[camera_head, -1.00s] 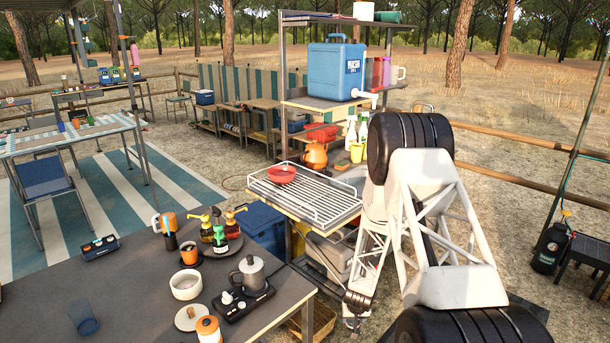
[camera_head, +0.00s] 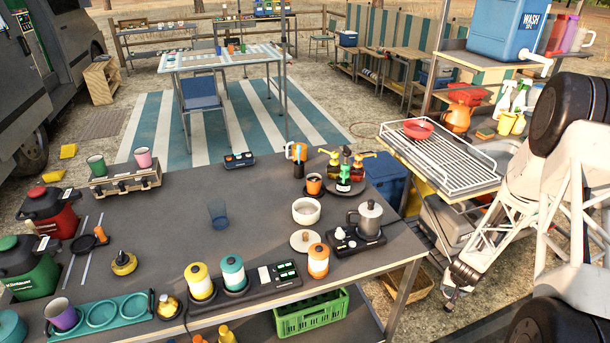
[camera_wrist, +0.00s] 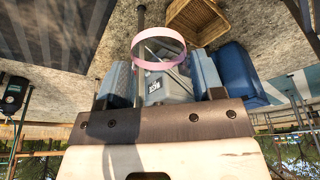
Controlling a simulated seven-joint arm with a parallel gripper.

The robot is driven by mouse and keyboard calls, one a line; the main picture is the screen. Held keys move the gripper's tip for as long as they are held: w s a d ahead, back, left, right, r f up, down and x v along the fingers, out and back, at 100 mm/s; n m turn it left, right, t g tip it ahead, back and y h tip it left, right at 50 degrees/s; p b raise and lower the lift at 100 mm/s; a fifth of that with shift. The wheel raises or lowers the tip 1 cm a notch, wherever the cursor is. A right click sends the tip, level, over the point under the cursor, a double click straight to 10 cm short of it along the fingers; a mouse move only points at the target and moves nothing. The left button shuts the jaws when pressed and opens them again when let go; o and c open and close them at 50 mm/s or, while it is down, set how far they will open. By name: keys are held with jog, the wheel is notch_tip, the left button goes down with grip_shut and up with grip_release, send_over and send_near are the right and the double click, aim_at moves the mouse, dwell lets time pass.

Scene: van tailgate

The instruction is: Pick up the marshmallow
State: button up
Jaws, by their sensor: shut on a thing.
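In the wrist view my gripper (camera_wrist: 163,76) is shut on a pale pink ring-shaped thing (camera_wrist: 158,63), which shows at the fingertips. I cannot tell whether it is the marshmallow or the rim of something. I see no clear marshmallow elsewhere. In the head view my gripper (camera_head: 462,274) hangs low to the right of the dark table (camera_head: 260,245), apart from it; its fingers are too small to make out there. A white bowl (camera_head: 306,217) and a pale round lid (camera_head: 303,241) are on that table.
A moka pot (camera_head: 370,217) stands on a small stove near the table's right edge. A grill rack (camera_head: 450,165) with a red bowl (camera_head: 418,128) is beyond my gripper. A wicker basket (camera_wrist: 200,22) is on the ground. The table's middle is mostly clear.

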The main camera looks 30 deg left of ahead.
jog(key=w+a+r+n+y, duration=0.1)
jog(key=w+a+r+n, duration=0.2)
jog(key=w+a+r, duration=0.5)
jog(key=w+a+r+n, duration=0.3)
jog(key=w+a+r, duration=0.1)
jog(key=a+r, duration=0.7)
jog(key=a+r+n, duration=0.2)
jog(key=a+r, duration=0.6)
jog(key=a, duration=0.1)
jog(key=s+a+r+n+g+y, duration=0.1)
jog(key=a+r+n, duration=0.2)
jog(key=a+r, duration=0.6)
jog(key=a+r+n+g, duration=0.1)
jog(key=a+r+n, duration=0.2)
jog(key=a+r, duration=0.6)
jog(key=shift+s+a+y, duration=0.3)
jog(key=shift+a+y, duration=0.05)
jog(key=shift+y, duration=0.05)
jog(key=s+a+f+n+g, duration=0.25)
jog(key=s+a+n, duration=0.45)
jog(key=s+a, duration=0.9)
jog(key=x, duration=0.7)
jog(key=shift+a+n, duration=0.3)
jog(key=shift+n, duration=0.1)
jog(key=shift+w+f, duration=0.1)
jog(key=shift+f, duration=0.1)
